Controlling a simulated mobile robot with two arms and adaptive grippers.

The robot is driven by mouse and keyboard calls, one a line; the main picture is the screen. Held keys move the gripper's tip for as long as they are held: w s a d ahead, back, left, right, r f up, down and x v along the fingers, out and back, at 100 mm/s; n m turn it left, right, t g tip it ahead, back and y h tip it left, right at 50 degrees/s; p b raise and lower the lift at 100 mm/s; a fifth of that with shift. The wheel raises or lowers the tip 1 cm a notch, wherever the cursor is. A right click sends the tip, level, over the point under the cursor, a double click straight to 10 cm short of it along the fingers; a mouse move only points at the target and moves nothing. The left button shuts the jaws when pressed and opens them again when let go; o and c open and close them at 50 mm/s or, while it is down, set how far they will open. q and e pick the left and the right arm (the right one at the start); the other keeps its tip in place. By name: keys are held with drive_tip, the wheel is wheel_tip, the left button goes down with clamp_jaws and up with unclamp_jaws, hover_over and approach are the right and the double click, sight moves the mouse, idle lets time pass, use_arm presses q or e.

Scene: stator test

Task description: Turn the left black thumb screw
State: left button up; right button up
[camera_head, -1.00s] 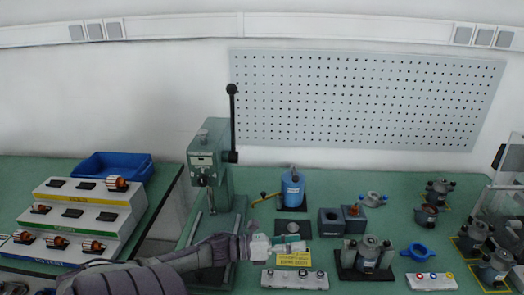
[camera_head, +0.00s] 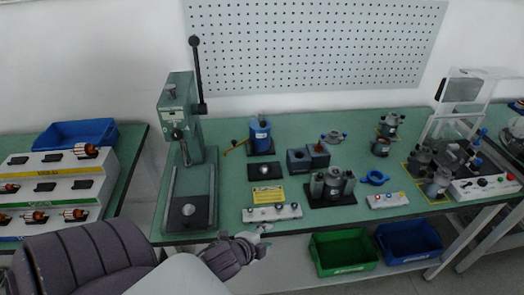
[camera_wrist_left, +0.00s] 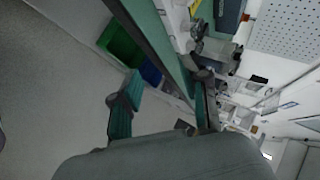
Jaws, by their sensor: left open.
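The grey stator fixture (camera_head: 332,187) stands on a black base plate near the front middle of the green bench. Its thumb screws are too small to tell apart. My left gripper (camera_head: 264,238) is at the bench's front edge, left of and nearer than the fixture, and touches none of it. In the left wrist view the left gripper (camera_wrist_left: 165,100) is open and empty, its two fingers wide apart with the bench edge behind them. My right gripper is not in view.
A white button box (camera_head: 272,212) lies at the bench front, just beyond the left gripper. A green press (camera_head: 183,150) stands at left. A blue cylinder (camera_head: 260,134) and a blue ring (camera_head: 376,178) are on the bench. Green (camera_head: 343,252) and blue (camera_head: 409,240) bins sit below.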

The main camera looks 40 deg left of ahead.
use_arm(q)
drive_tip(key=s+d+f+n+g, duration=0.2)
drive_tip(key=s+d+f+n, duration=0.1)
drive_tip(key=s+n, duration=0.1)
drive_tip(key=shift+f+g, duration=0.25)
drive_tip(key=shift+g, duration=0.15)
drive_tip(key=shift+f, duration=0.1)
